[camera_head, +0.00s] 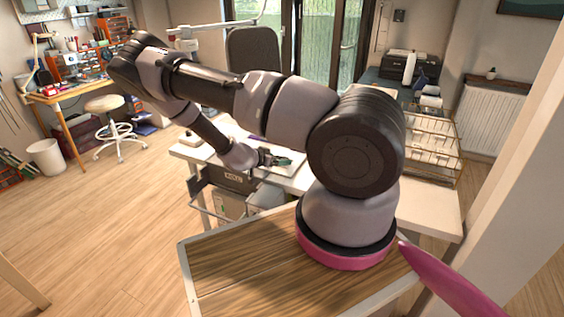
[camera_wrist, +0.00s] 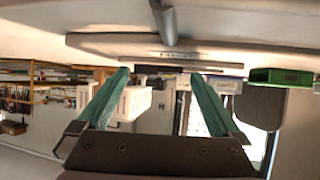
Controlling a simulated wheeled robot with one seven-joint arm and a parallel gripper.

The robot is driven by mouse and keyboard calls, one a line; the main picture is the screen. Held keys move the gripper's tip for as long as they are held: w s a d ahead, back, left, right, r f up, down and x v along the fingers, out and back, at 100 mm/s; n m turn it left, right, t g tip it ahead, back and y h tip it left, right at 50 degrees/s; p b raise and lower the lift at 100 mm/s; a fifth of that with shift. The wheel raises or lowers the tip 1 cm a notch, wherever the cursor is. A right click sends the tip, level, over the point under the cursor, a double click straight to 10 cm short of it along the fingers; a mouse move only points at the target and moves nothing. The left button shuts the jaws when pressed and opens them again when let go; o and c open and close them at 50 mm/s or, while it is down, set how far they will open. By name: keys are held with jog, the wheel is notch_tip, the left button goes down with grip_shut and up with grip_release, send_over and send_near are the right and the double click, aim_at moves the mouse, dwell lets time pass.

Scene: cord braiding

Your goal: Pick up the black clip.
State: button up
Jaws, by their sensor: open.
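My gripper (camera_head: 284,161) is low over the white work table (camera_head: 300,182), at the end of my arm that reaches across the head view. In the wrist view its two green fingers stand wide apart with nothing between them, so my gripper (camera_wrist: 160,78) is open and empty. The wrist picture looks upside down, with the pale table surface (camera_wrist: 90,18) along its top. I cannot make out the black clip in either view; it may be hidden behind my arm or too small to see.
A green box-like thing (camera_wrist: 282,77) shows at the right in the wrist view. A wire rack of trays (camera_head: 430,145) stands right of my arm. A dark chair (camera_head: 254,50) is behind the table. A white stool (camera_head: 105,105) and open floor lie to the left.

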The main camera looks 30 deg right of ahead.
jog(key=shift+w+d+f, duration=0.2)
jog(key=shift+d, duration=0.1)
jog(key=c, duration=1.2)
jog(key=shift+c, duration=0.2)
